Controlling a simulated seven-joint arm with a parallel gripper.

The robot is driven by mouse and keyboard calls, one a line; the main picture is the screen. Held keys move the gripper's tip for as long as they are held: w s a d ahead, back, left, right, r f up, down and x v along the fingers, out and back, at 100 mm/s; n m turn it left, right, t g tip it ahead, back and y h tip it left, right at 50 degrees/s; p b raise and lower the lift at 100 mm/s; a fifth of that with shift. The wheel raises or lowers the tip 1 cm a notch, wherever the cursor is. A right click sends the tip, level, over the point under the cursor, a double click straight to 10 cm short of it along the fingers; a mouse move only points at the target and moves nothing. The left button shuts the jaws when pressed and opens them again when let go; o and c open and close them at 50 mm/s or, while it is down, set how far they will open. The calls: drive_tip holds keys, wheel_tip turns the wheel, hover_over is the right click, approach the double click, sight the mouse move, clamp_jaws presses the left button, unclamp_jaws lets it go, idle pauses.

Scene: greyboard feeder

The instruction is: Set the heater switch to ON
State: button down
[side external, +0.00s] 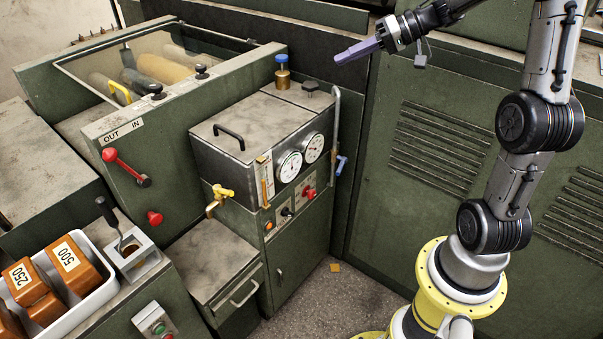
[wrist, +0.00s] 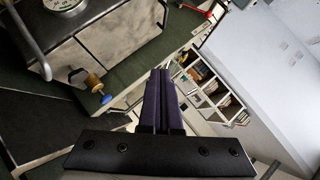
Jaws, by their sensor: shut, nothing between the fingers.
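The steel boiler-like unit (side external: 255,128) stands mid-picture with two round gauges on its front. Below the gauges is a small control panel with an orange lamp (side external: 268,225), a small black knob (side external: 287,212) and a red control (side external: 308,192). Its lettering is too small to read, so I cannot tell which one is the heater switch or how it is set. My gripper (side external: 338,59) is shut and empty, up high to the right of the unit and apart from the panel. In the wrist view its purple fingers (wrist: 166,74) lie together; the panel is not visible there.
A blue-capped brass fitting (side external: 282,72) stands on the unit's top, also seen in the wrist view (wrist: 94,82). A grey pipe (side external: 336,110) runs down its right edge. A brass tap (side external: 218,195) and red lever (side external: 125,166) are left. Green vented cabinets stand behind.

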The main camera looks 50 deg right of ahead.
sight(287, 213)
wheel_tip(287, 213, down, 39)
drive_tip(key=shift+s+r, duration=0.15)
drive_tip(key=shift+s, duration=0.05)
drive_tip(key=shift+a, duration=0.1)
drive_tip(key=x, duration=0.9)
drive_tip(key=shift+w+a, duration=0.15)
drive_tip(key=shift+a, duration=0.05)
drive_tip(key=shift+w+a+f, duration=0.15)
drive_tip(key=shift+a+f, duration=1.3)
drive_tip(key=shift+f, duration=0.25)
